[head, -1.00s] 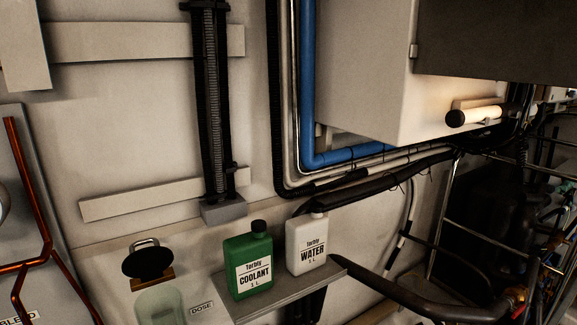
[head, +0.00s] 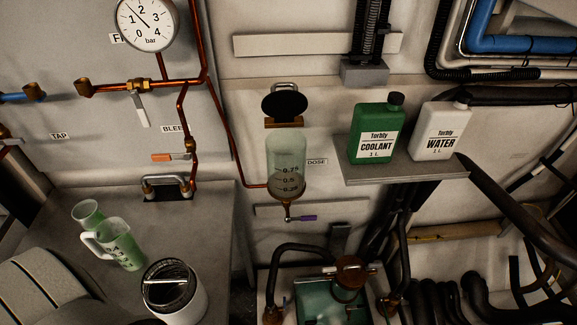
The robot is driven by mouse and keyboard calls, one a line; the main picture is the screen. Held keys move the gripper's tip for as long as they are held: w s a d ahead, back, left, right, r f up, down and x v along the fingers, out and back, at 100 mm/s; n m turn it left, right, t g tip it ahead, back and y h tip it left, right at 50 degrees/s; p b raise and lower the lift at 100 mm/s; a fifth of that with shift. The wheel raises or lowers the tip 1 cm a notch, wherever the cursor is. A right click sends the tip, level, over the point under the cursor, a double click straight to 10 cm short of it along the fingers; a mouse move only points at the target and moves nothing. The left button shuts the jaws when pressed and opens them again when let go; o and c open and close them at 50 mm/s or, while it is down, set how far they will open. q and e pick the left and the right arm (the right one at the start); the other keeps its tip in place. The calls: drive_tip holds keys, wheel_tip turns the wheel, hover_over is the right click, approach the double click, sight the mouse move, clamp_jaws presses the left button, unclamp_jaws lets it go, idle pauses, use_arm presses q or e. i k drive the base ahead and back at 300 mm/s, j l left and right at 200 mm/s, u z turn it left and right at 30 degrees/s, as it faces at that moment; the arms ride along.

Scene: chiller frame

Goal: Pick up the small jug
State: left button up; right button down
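A small translucent jug (head: 124,250) with a pale handle on its left and green on its side stands on the grey worktop (head: 215,215) at the lower left of the head view. A smaller green-tinted cup (head: 87,213) stands just behind it, to its left. The jug partly overlaps the cup in the picture. Neither of my grippers is in view, so their state does not show.
A white round container (head: 173,302) with a dark top stands in front of the jug. A green coolant bottle (head: 375,133) and a white water bottle (head: 438,133) stand on a shelf (head: 385,173). A dosing cylinder (head: 286,160) and copper pipes (head: 207,45) are on the wall.

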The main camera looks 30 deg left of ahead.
sight(115, 246)
drive_tip(key=u, duration=0.4)
drive_tip(key=k+j+u, duration=0.1)
drive_tip(key=u, duration=0.7)
drive_tip(key=j+u, duration=0.1)
drive_tip(key=u, duration=0.35)
drive_tip(key=j+u, duration=0.1)
drive_tip(key=u, duration=0.3)
drive_tip(key=z, duration=1.35)
drive_tip(key=u, duration=1.35)
drive_tip(key=k, duration=0.05)
